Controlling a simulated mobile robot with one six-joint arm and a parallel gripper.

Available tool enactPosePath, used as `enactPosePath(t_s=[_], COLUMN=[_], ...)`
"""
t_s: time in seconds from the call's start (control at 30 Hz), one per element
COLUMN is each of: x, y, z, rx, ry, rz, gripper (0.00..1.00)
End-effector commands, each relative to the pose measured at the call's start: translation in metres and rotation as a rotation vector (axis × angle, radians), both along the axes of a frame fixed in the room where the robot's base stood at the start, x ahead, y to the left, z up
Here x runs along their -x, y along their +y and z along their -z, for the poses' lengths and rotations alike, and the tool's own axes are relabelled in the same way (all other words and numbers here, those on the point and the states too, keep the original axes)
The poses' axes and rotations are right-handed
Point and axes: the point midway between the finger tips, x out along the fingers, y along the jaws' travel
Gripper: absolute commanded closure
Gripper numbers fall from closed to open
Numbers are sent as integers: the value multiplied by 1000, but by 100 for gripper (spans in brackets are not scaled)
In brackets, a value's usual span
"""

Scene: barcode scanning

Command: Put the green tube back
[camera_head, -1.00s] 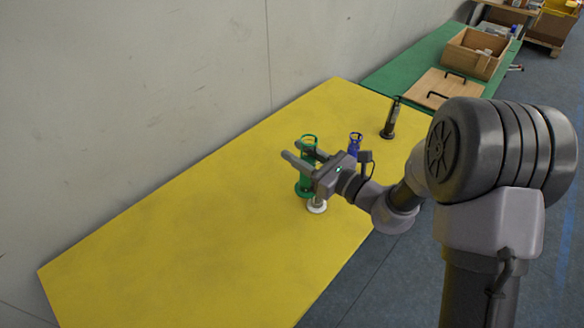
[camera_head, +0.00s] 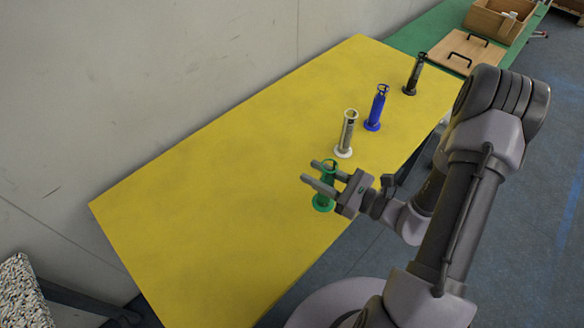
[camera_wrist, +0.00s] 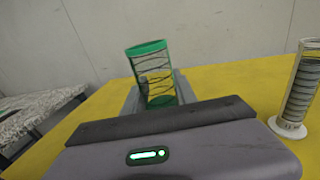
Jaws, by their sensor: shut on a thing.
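The green tube (camera_head: 323,199) is upright between the fingers of my gripper (camera_head: 309,170), which is shut on it. In the wrist view the green tube (camera_wrist: 160,84) has a green rim and dark lines around a see-through body, with a finger on each side. Its foot is over the yellow table (camera_head: 220,190); whether it touches the top cannot be told. A white-footed clear tube (camera_head: 347,134) stands apart from it, farther back. It also shows at the right in the wrist view (camera_wrist: 298,90).
A blue tube (camera_head: 377,108) and a black tube (camera_head: 413,76) stand farther back in line with the white one. The table's left part is clear. A green table with a wooden board (camera_head: 458,52) and wooden box (camera_head: 492,18) lies beyond. A speckled surface (camera_head: 22,290) is at lower left.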

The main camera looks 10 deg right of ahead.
Motion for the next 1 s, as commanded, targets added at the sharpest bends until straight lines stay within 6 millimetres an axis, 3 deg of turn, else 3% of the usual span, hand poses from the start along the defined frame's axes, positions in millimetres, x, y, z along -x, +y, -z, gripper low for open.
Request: enactPosePath(t_s=[0.1,0.2,0.43,0.6,0.9,0.93,1.0], x=[-41,-68,-98,-99,-99,-99,-99], y=[9,13,18,18,17,17,17], z=[8,9,11,48,48,48,47], rx=[4,3,1,-2,0,0,0], ry=[-4,-3,-1,4,1,1,1], rz=[-6,-3,-1,1,1,0,0], gripper=[100,100,100,100,100,63,49])
